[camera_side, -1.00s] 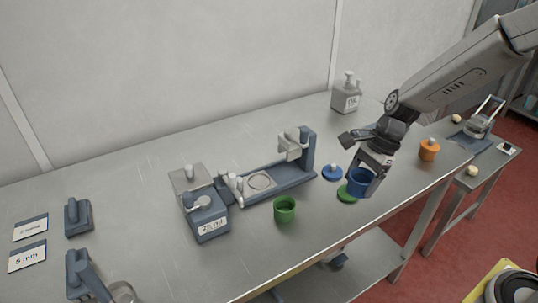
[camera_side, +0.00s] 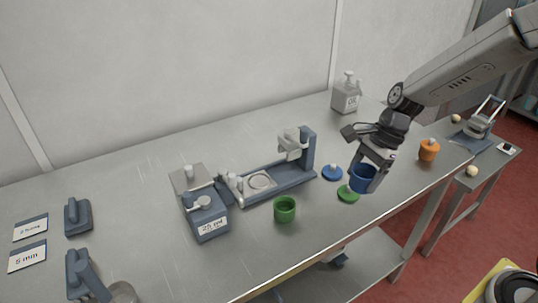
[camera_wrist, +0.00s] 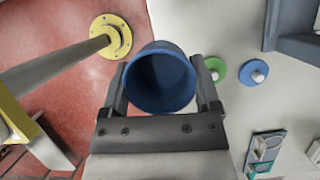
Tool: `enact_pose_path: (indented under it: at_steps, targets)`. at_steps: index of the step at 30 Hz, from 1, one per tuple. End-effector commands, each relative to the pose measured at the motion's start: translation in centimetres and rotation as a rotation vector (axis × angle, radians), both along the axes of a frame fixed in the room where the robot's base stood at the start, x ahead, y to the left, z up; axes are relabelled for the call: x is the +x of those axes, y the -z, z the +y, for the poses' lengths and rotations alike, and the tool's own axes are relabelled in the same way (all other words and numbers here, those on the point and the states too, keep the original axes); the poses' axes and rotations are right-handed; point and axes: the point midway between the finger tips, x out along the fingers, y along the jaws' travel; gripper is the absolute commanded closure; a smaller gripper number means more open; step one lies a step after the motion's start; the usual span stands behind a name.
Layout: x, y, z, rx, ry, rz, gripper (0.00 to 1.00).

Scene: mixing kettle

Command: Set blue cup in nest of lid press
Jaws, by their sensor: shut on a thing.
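The blue cup (camera_side: 362,178) is upright between the fingers of my gripper (camera_side: 368,176), held above the table near its front edge. In the wrist view the blue cup (camera_wrist: 160,78) shows its open, empty inside, with a finger of my gripper (camera_wrist: 162,92) on each side. The lid press (camera_side: 278,178) stands left of the gripper at mid table. Its round nest (camera_side: 261,181) is empty, and its upright head is at the right end. A blue lid (camera_side: 332,172) and a green lid (camera_side: 348,193) lie between press and cup.
A green cup (camera_side: 285,208) stands in front of the press. A dispenser labelled 25 ml (camera_side: 207,215) is at the press's left end. An orange lidded cup (camera_side: 429,150) stands to the right, and a white bottle (camera_side: 346,93) at the back.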

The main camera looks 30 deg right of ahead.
Motion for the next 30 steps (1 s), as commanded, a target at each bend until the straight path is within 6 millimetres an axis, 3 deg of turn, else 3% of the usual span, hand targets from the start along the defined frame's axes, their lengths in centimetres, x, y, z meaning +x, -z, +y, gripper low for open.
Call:
enact_pose_path:
  at_steps: [20, 30]
  targets:
    - [0.0, -9.7, 0.0, -0.001, 0.000, -0.004, 0.75]
    - [3.2, -10.0, 0.6, -0.013, 0.050, 0.004, 0.75]
